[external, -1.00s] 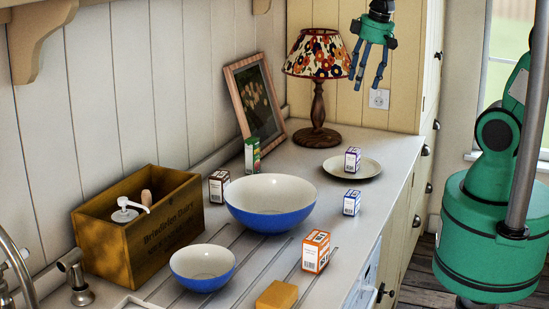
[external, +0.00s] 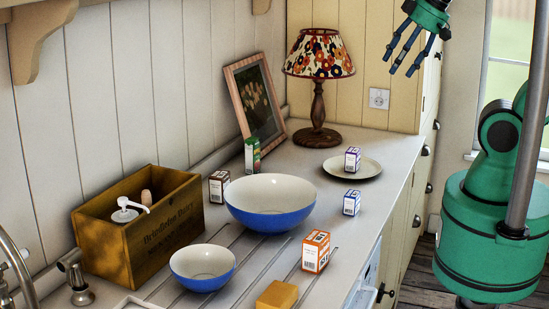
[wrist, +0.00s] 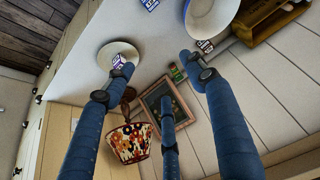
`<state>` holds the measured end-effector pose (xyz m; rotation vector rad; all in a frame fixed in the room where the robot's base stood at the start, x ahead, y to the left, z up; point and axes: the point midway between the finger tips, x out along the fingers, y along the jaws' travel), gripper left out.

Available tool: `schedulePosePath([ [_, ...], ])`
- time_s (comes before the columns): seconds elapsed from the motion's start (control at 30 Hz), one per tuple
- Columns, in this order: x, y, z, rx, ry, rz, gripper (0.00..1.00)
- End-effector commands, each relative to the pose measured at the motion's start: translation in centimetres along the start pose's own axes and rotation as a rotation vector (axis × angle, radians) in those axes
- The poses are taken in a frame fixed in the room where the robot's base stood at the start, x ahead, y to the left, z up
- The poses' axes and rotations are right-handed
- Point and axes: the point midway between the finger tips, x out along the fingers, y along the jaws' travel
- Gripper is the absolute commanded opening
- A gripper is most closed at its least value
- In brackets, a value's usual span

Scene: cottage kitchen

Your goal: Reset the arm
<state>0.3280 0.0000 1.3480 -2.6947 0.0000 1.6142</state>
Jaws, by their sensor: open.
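My gripper (external: 406,50) is high in the air at the upper right of the external view, above and to the right of the counter (external: 384,190). Its blue fingers are spread open with nothing between them, and they point down and to the left. In the wrist view, the three fingers of my gripper (wrist: 160,90) reach over a tilted view of the counter. They are clear of the objects there.
A floral-shaded lamp (external: 318,100), a plate with a small box (external: 352,160), a large blue bowl (external: 270,218), a small blue bowl (external: 203,282), a wooden crate (external: 165,240) and an orange box (external: 315,252) stand on the counter. A picture frame (external: 233,85) leans on the wall.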

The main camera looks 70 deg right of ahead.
Motion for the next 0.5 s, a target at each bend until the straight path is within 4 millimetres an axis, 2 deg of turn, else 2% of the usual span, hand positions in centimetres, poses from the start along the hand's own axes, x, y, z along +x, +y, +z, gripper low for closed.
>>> schedulePosePath([
  [0.23, 0.7, 0.0, 0.3, 0.0, 0.0, 0.0, 0.56],
  [0.5, 3.1, 0.0, 1.6, 0.0, 0.0, 0.0, 0.56],
])
